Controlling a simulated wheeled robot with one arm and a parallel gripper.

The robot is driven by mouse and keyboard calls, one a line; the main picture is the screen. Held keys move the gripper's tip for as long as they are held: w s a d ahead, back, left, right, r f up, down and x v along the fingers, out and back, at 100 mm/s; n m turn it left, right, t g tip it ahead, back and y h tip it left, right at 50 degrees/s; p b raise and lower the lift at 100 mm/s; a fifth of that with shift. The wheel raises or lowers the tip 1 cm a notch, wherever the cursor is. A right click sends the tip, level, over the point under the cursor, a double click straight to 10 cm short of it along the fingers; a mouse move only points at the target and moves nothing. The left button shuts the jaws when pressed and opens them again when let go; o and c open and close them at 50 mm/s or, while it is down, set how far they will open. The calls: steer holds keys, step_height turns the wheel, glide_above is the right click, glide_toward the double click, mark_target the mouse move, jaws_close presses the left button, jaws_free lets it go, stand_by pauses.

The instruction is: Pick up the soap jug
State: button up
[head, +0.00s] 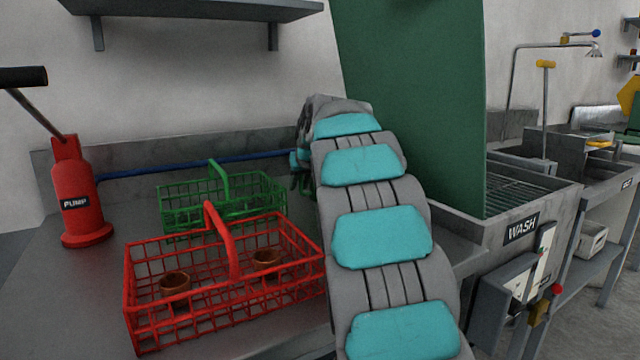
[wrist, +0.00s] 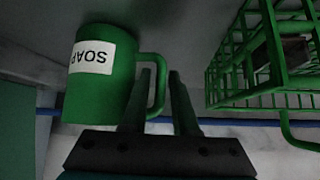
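The soap jug (wrist: 102,85) is a green cylinder with a white SOAP label and a loop handle. It appears upside down on the left of the wrist view, with its handle pointing right. My gripper (wrist: 163,73) is open beside it. In the wrist view, the outer bar of the handle lies between the two fingers, with the left finger overlapping the handle's opening. I cannot tell whether a finger touches the handle. In the head view, my arm hides most or all of the jug.
A green wire basket (head: 222,200) stands close to the gripper, also at right in the wrist view (wrist: 265,60). A red pump (head: 76,195) stands at left. A blue pipe (head: 190,166) runs behind; a tall green panel (head: 415,100) rises behind my arm.

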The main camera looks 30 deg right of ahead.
steer(key=shift+w+f, duration=0.5)
jaws_close()
stand_by(1.1)
